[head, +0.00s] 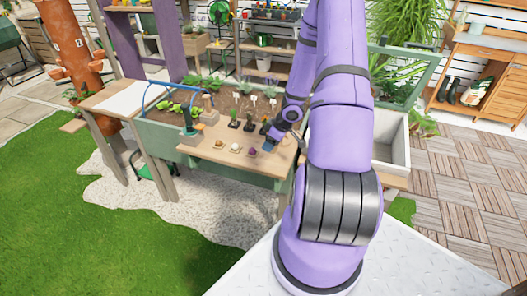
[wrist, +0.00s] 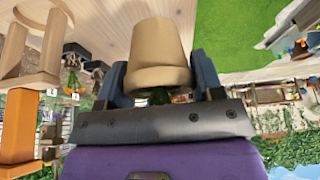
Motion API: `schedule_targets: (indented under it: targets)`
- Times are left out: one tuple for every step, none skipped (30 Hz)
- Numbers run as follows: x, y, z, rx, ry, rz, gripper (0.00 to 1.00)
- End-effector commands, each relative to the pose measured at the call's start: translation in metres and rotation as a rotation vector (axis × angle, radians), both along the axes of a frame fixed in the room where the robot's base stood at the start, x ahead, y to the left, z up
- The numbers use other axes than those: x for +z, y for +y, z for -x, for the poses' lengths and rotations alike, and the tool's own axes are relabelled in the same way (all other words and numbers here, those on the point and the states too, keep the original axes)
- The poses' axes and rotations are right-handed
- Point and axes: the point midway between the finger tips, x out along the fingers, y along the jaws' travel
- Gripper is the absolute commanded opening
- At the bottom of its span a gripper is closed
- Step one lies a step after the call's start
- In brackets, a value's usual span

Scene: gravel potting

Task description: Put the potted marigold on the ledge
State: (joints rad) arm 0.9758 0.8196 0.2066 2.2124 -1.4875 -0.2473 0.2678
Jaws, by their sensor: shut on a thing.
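My gripper (head: 268,146) is over the right part of the wooden ledge (head: 225,160) along the front of the raised planter in the head view. In the wrist view my gripper (wrist: 157,80) is shut on a beige pot (wrist: 157,55), with one finger on each side. A little green foliage shows at the pot's edge nearest the gripper; I see no flower on it clearly. In the head view the held pot is too small and covered to make out. Whether the pot touches the ledge I cannot tell.
Several small potted plants (head: 249,121) stand behind the ledge. Small bulb-like items, one purple (head: 252,151), lie on the ledge left of my gripper. A blue hoop (head: 163,88) arches over the planter's left end. A pale trough (head: 391,150) stands to the right.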

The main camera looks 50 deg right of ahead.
Motion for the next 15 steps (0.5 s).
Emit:
schedule_targets:
  targets:
    - [-0.008, 0.001, -0.001, 0.001, 0.002, -0.001, 0.36]
    - [-0.012, 0.001, -0.001, 0.002, 0.001, -0.001, 0.36]
    - [-0.016, 0.001, -0.001, 0.002, 0.001, -0.001, 0.36]
    - [-0.019, 0.001, -0.001, 0.001, 0.001, 0.001, 0.36]
    - [-0.021, 0.0, 0.0, 0.001, 0.001, 0.002, 0.36]
    - [-0.024, 0.0, 0.0, 0.001, 0.002, 0.001, 0.36]
    - [-0.026, 0.001, -0.001, 0.001, 0.001, 0.001, 0.36]
    - [-0.027, 0.001, -0.001, 0.002, 0.0, 0.0, 0.36]
    - [-0.03, 0.001, -0.001, 0.002, 0.0, 0.0, 0.36]
    - [-0.032, 0.001, -0.001, 0.002, 0.001, -0.001, 0.36]
    - [-0.035, 0.001, -0.001, 0.002, 0.001, -0.001, 0.36]
    - [-0.041, 0.001, 0.0, 0.001, 0.002, 0.0, 0.36]
    - [-0.046, 0.001, 0.0, 0.001, 0.003, 0.001, 0.36]
    - [-0.05, 0.001, -0.001, 0.002, 0.002, 0.001, 0.36]
    - [-0.055, 0.001, -0.001, 0.001, 0.001, 0.0, 0.36]
